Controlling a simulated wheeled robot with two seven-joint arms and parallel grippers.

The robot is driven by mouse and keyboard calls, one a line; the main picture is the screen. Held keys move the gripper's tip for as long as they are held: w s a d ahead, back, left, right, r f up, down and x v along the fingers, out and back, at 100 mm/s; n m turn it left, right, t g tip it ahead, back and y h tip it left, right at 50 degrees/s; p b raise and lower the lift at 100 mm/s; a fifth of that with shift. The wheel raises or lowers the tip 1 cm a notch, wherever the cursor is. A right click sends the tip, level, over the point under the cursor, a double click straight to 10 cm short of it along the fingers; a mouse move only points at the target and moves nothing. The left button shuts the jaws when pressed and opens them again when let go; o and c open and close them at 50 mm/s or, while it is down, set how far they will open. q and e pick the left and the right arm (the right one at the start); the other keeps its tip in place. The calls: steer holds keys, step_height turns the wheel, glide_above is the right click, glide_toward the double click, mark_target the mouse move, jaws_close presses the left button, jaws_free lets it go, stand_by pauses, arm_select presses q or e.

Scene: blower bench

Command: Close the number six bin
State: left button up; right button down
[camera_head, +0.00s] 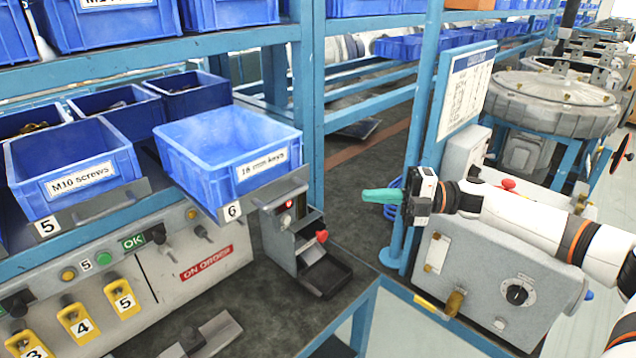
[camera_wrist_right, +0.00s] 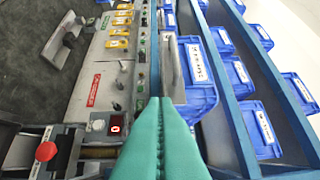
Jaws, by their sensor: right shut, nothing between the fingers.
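The number six bin (camera_head: 205,165) is a blue tray labelled "16 mm keys". It sits on a grey slide with a "6" tag (camera_head: 232,211) and juts out from the rack over the bench. A blue bin with a grey front plate, apparently the same one, shows in the right wrist view (camera_wrist_right: 198,98), just beyond and right of the fingertips. My right gripper (camera_head: 366,196) has green fingers, shut and empty, pointing left. In the head view it is right of the bin with a gap between; the fingers also show in the wrist view (camera_wrist_right: 160,102). My left gripper is not in view.
The number five bin (camera_head: 70,165), labelled "M10 screws", is to the left. Below are a control panel (camera_head: 205,262) with yellow tags and a small box with a red knob (camera_head: 321,237). A blue post (camera_head: 420,130) with a notice board (camera_head: 466,92) stands behind the right gripper.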

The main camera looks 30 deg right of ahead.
steer(key=s+d+r, duration=0.1)
steer(key=n+g+p, duration=0.1)
steer(key=p, duration=0.4)
glide_toward(298, 184)
steer(key=s+a, duration=0.2)
steer(key=a, duration=0.1)
steer(key=w, duration=0.1)
steer(key=w+a, duration=0.1)
steer(key=w+p, duration=0.1)
steer(key=shift+w+a, duration=0.3)
steer(key=shift+a, duration=0.05)
steer(key=shift+w+a+f, duration=0.15)
steer(key=shift+w, duration=0.35)
